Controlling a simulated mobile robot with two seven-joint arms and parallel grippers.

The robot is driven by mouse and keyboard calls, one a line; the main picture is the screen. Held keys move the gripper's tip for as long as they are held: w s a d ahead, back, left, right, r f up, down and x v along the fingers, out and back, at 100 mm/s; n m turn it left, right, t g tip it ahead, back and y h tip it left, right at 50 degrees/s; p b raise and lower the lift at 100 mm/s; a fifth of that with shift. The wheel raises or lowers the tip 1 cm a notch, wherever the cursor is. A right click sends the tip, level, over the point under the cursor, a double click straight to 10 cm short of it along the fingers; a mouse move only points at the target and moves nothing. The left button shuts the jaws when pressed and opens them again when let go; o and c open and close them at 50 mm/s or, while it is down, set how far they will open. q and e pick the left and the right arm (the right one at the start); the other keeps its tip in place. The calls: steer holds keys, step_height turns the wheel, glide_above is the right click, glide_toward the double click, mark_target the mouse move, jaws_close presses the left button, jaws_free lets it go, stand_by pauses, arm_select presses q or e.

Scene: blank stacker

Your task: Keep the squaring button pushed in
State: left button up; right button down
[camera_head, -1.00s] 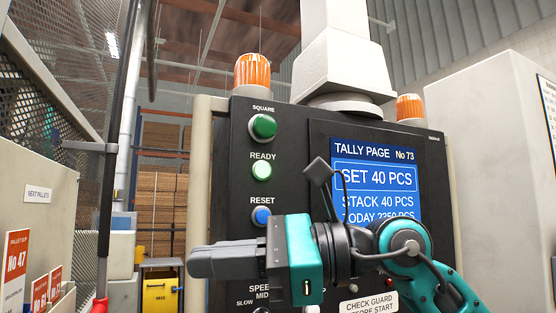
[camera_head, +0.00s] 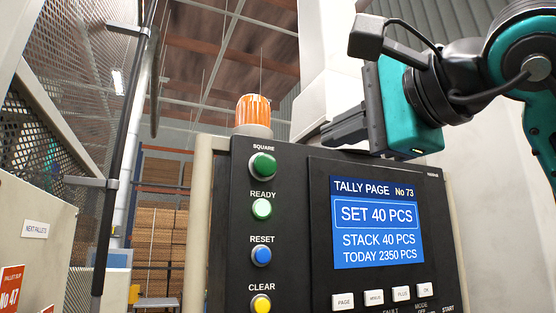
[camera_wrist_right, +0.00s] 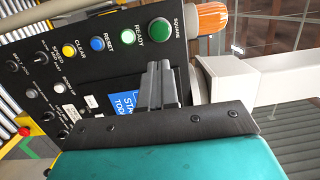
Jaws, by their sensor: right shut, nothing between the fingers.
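The squaring button (camera_head: 263,166) is the dark green round one under the SQUARE label, at the top of the black control panel (camera_head: 290,200). It also shows in the right wrist view (camera_wrist_right: 159,29), uncovered. My right gripper (camera_head: 328,136) is shut and empty near the panel's top edge, its fingers pointing left. It is to the right of the button and a little higher, apart from it. In the right wrist view the shut fingers (camera_wrist_right: 160,76) overlap part of the blue screen. Nothing touches the button. My left gripper is not in view.
Below the button are the READY lamp (camera_head: 262,208), the blue RESET button (camera_head: 261,255) and the yellow CLEAR button (camera_head: 261,304). A tally screen (camera_head: 377,224) reads SET 40 PCS, STACK 40 PCS. An orange beacon (camera_head: 253,109) stands on top. Space before the button looks clear.

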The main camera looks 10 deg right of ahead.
mark_target(268, 164)
steer(key=p+x, duration=0.3)
steer(key=x, duration=1.1)
steer(key=shift+a, duration=0.1)
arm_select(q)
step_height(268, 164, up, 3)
